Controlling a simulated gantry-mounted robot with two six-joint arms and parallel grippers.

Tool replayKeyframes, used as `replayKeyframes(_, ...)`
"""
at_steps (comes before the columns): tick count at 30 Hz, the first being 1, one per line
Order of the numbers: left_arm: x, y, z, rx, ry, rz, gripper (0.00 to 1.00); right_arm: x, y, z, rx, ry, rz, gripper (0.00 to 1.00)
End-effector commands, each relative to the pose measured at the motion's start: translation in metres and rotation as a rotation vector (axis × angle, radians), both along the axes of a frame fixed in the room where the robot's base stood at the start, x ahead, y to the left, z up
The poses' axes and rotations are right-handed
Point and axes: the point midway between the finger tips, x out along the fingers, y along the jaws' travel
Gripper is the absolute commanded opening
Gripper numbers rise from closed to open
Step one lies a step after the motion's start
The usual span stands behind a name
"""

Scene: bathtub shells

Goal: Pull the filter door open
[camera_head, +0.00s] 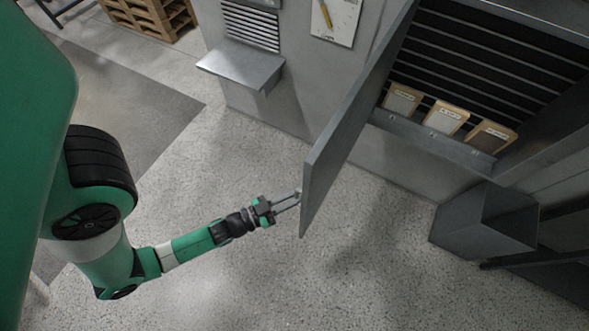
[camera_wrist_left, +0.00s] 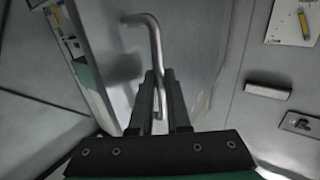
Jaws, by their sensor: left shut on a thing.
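The filter door (camera_head: 337,145) is a grey panel that stands swung out from the cabinet, well open. Its metal bar handle (camera_wrist_left: 155,50) shows in the left wrist view, on the door face (camera_wrist_left: 190,45). My left gripper (camera_head: 297,195) is at the door's outer end, and in the left wrist view its fingers (camera_wrist_left: 160,88) are shut on the handle's lower part. Inside the open cabinet are several framed filters (camera_head: 446,117) in front of dark slats (camera_head: 480,60). My right gripper is not in view.
A grey open-topped bin (camera_head: 485,222) stands on the floor at right. A metal shelf (camera_head: 242,66) juts from the wall at upper left, beside a posted sheet (camera_head: 335,20). Wooden pallets (camera_head: 150,15) are at the back. The speckled floor (camera_head: 370,270) is clear below the door.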

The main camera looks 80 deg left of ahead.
Motion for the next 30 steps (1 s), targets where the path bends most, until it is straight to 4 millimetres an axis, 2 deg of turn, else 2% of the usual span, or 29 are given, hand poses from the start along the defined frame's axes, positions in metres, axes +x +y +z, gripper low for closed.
replayKeyframes(13,0.0008,0.0012,-0.0002,-0.002,-0.001,0.002,0.00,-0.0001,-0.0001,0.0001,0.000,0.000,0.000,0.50)
replayKeyframes(14,0.0008,0.0012,-0.0002,-0.002,-0.001,0.002,0.20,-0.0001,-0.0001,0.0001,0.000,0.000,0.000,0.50)
replayKeyframes(15,0.0008,0.0012,-0.0001,-0.002,-0.001,0.002,0.27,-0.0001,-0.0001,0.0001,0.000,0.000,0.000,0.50)
replayKeyframes(30,-0.0033,-0.0045,-0.0002,0.000,0.001,-0.012,0.27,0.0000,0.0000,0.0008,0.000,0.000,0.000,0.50)
